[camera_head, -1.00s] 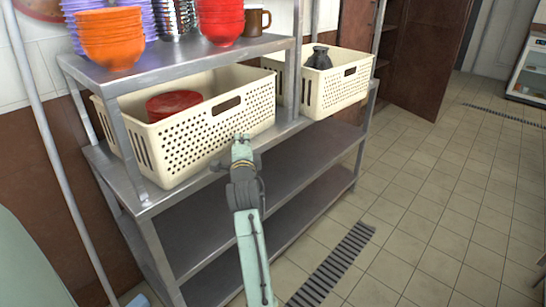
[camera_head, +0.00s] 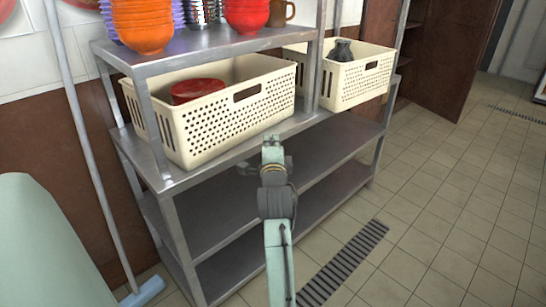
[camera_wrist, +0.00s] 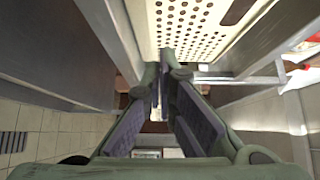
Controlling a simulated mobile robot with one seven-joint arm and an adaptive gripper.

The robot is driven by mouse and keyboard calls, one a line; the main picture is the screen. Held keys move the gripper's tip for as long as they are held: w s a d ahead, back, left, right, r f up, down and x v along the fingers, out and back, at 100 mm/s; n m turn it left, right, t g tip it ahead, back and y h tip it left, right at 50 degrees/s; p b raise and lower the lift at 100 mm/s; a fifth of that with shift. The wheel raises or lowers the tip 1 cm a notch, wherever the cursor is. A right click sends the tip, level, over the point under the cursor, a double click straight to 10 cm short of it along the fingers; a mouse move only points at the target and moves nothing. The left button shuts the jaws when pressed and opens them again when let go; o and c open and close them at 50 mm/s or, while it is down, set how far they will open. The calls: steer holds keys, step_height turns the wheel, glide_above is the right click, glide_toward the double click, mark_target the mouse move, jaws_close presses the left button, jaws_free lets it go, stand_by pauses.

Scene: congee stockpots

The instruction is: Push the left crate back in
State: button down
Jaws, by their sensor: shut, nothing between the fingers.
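The left crate (camera_head: 232,121) is a cream perforated crate with a slot handle. It sits on the middle shelf of a steel rack, with a red item (camera_head: 197,89) inside. A strip of bare shelf shows along its front wall. The crate's perforated wall also fills the top of the wrist view (camera_wrist: 185,28). My gripper is shut and empty in the wrist view (camera_wrist: 158,76), its dark pads close together near the crate's wall.
A second cream crate (camera_head: 350,82) with a dark jar (camera_head: 342,51) stands to the right, past a rack post. Orange bowls (camera_head: 141,27) and red bowls (camera_head: 246,15) stand on the top shelf. The lower shelf (camera_head: 235,202) is bare. Tiled floor (camera_head: 430,215) is open to the right.

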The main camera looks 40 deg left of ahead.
steer(key=v, duration=0.5)
steer(key=shift+s+r+b, duration=0.1)
steer(key=shift+b, duration=0.25)
